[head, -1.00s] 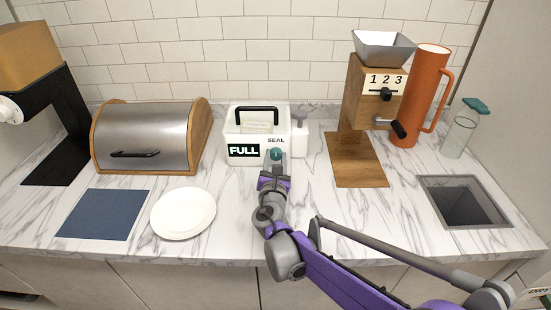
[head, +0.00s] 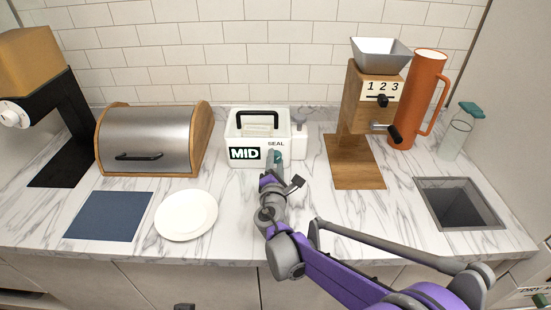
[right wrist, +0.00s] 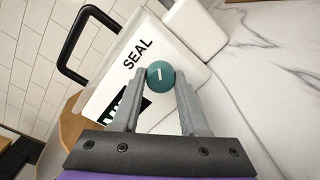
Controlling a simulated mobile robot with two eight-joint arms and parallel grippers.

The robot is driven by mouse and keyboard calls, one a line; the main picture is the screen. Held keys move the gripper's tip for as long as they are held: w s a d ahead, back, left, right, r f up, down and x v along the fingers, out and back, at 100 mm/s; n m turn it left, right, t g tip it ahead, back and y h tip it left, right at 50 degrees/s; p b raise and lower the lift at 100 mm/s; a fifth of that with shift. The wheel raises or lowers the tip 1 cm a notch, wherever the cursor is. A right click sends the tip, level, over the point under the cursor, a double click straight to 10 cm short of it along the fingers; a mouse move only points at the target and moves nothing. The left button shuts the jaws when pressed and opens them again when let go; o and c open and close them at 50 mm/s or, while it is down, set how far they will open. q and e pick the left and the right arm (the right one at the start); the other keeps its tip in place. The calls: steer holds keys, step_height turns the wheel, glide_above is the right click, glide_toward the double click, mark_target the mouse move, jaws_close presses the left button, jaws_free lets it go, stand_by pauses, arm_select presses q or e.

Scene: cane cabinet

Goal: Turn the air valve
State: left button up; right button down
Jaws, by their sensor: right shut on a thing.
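The air valve is a teal round knob (right wrist: 160,74) with a short white mark, beside the word SEAL on the front of a white box (head: 240,131). In the head view the box's label (head: 244,153) reads MID. My right gripper (right wrist: 161,80) has one finger on each side of the knob and is shut on it. In the head view my right gripper (head: 276,160) reaches the box's front right from below and covers most of the knob. My left gripper does not show.
A bread box (head: 150,140) stands left of the white box, with a white plate (head: 186,215) and blue mat (head: 108,215) in front. A wooden grinder (head: 355,150), orange jug (head: 425,95), glass bottle (head: 456,138) and counter opening (head: 458,204) are on the right.

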steer(key=m+p, duration=0.2)
steer(key=m, duration=0.3)
steer(key=shift+r, duration=0.15)
steer(key=shift+m+y+p, duration=0.3)
steer(key=shift+m+p, duration=0.95)
steer(key=shift+m, duration=0.95)
steer(key=shift+c, duration=2.2)
jaws_free()
steer(key=shift+s, duration=0.1)
steer(key=s+b, duration=0.1)
steer(key=s, duration=0.9)
steer(key=shift+s+r, duration=0.1)
steer(key=shift+s, duration=0.25)
